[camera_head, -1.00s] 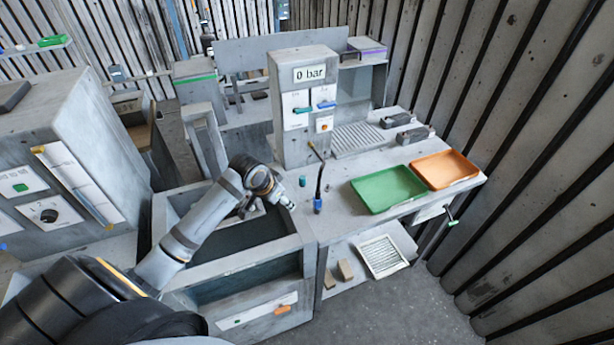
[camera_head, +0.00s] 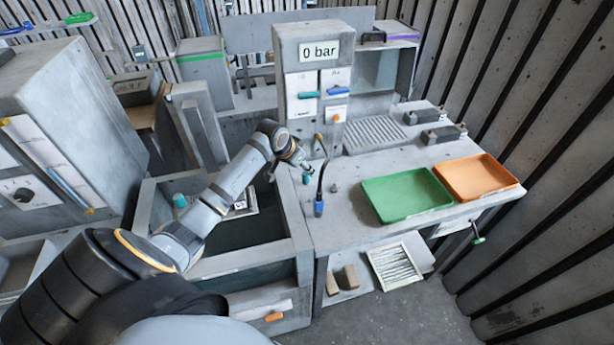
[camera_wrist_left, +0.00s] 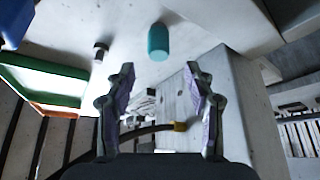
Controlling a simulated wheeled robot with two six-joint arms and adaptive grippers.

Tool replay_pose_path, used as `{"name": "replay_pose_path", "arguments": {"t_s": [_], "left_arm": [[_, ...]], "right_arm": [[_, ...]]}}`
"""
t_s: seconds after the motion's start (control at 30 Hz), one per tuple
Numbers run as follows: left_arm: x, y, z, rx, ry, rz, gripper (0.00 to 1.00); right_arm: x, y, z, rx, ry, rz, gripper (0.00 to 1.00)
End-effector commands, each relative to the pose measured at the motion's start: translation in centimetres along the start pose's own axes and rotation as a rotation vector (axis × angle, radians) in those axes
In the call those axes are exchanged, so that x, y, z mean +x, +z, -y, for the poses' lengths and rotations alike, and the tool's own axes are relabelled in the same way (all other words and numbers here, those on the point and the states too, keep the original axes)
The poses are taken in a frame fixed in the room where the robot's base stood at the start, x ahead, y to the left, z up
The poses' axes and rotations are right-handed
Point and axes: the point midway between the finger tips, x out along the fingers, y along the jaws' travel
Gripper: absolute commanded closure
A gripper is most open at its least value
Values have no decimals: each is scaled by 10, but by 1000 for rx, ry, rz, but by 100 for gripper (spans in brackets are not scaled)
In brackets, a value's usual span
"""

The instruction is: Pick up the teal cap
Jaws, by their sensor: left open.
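The teal cap (camera_head: 306,178) stands as a small cylinder on the grey bench top, left of the gooseneck's blue base. My left gripper (camera_head: 303,164) is just above and beside it in the head view. In the left wrist view the teal cap (camera_wrist_left: 158,42) lies beyond the fingertips, roughly centred between the two spread fingers (camera_wrist_left: 160,68). The left gripper is open and empty, and I see no contact with the cap. My right gripper is not in view.
The gooseneck (camera_head: 319,207) with a yellow tip rises close to the gripper. A green tray (camera_head: 405,209) and an orange tray (camera_head: 476,190) are to the right. The gauge panel (camera_head: 318,52) stands behind. Another teal piece (camera_head: 180,201) is in the bin at left.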

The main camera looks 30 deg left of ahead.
Motion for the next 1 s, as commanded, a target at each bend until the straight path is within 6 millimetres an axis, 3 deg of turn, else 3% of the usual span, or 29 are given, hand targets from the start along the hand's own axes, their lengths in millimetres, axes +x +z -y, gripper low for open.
{"name": "replay_pose_path", "arguments": {"t_s": [0.07,0.17,0.33,0.47,0.6,0.9,1.0], "left_arm": [[5,1,0,-2,1,2,46],[20,4,-2,-4,3,4,46],[47,7,-2,-3,1,2,46],[52,7,-2,1,-1,1,46],[52,8,-2,1,-1,1,46],[51,8,-2,1,-1,1,87],[51,8,-2,1,-1,1,95]], "right_arm": [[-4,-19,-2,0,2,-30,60],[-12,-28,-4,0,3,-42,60],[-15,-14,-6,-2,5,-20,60],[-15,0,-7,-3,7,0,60],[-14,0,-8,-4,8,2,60],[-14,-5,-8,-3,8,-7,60],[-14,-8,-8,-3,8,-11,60]]}}
